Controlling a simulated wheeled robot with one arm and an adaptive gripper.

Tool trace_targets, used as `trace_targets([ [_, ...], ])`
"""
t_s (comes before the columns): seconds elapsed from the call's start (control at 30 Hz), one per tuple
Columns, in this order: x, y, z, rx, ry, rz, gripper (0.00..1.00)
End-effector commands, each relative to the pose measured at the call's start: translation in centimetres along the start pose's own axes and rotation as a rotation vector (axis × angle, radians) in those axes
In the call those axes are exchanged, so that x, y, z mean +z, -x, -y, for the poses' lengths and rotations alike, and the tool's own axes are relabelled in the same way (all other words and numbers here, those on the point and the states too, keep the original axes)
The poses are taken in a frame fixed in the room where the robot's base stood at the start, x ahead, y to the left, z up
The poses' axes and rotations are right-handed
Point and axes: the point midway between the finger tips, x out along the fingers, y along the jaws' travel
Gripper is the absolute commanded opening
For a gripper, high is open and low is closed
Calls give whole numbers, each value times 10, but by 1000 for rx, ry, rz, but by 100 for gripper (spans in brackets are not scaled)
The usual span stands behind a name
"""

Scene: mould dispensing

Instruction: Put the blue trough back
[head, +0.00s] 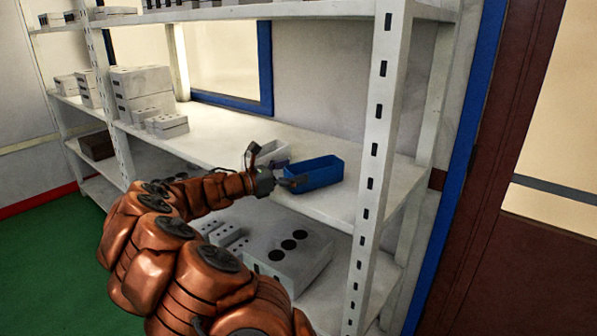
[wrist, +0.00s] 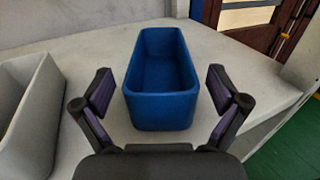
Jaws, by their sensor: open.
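The blue trough (head: 316,174) stands upright on the middle shelf (head: 340,208), near its right end. In the wrist view the blue trough (wrist: 161,108) looks empty, its near short end facing me. My gripper (wrist: 162,92) is open, with one dark finger on each side of the trough's near end and gaps between fingers and walls. In the head view my gripper (head: 274,174) is at the trough's left end; part of it is hard to make out there.
A grey trough (wrist: 30,115) stands close to the left of the blue one in the wrist view. A white upright post (head: 378,150) rises at the shelf's front right. Grey mould blocks (head: 145,90) stand farther left on the shelf, and a large block (head: 290,255) lies below.

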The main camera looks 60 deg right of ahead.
Motion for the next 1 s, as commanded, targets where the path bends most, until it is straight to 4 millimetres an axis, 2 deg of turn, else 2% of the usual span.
trace_targets([
  [0.4,-1,69,0,2,0,1,97],
  [0.6,-1,94,0,2,0,1,97],
  [0.77,0,104,1,-2,1,2,97],
  [1.0,0,106,1,-3,0,1,97],
])
